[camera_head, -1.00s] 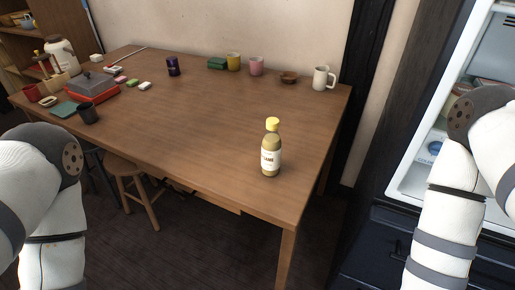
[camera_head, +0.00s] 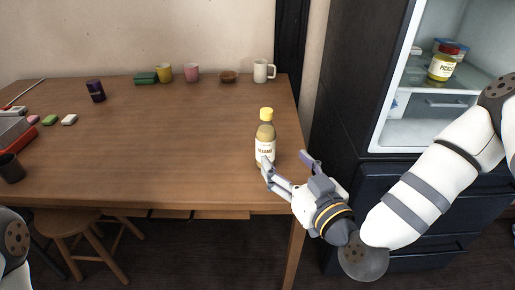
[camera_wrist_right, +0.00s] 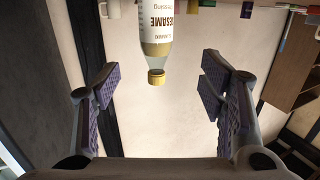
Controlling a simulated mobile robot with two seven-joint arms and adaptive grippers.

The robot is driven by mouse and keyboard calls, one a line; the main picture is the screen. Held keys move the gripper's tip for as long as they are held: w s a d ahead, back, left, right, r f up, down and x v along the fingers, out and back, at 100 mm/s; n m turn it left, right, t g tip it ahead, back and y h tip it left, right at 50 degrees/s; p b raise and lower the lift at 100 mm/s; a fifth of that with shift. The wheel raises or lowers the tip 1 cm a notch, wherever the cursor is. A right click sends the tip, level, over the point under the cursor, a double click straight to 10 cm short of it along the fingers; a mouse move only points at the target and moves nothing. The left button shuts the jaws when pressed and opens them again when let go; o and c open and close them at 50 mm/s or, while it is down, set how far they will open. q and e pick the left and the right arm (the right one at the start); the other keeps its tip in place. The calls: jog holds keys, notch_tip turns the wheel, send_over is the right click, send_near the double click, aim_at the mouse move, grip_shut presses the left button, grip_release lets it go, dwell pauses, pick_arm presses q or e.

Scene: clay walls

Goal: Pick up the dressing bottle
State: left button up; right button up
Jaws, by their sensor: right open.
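The dressing bottle (camera_head: 265,138) stands upright near the front right corner of the wooden table (camera_head: 180,150). It has a yellow cap and a white label. My right gripper (camera_head: 286,160) is open and empty at the front right of the bottle, with one finger close to the bottle's lower part; I cannot tell whether they touch. In the right wrist view the bottle (camera_wrist_right: 156,40) shows upside down, ahead of and between the spread fingers (camera_wrist_right: 158,92). Of my left arm only a part shows at the lower left; its gripper is out of view.
Mugs, a small brown bowl (camera_head: 228,76) and a green block (camera_head: 146,78) stand along the table's back edge. A dark purple cup (camera_head: 95,91) stands at the left. An open fridge (camera_head: 440,90) is at the right. A stool (camera_head: 75,225) stands below the table's front. The table around the bottle is clear.

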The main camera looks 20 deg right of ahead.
aim_at(270, 139)
jog(key=w, duration=0.8)
jog(key=w+a+b, duration=0.1)
jog(key=w, duration=0.3)
jog(key=shift+w+f, duration=0.1)
jog(key=shift+f, duration=0.25)
jog(key=shift+r, duration=0.1)
jog(key=c, duration=1.5)
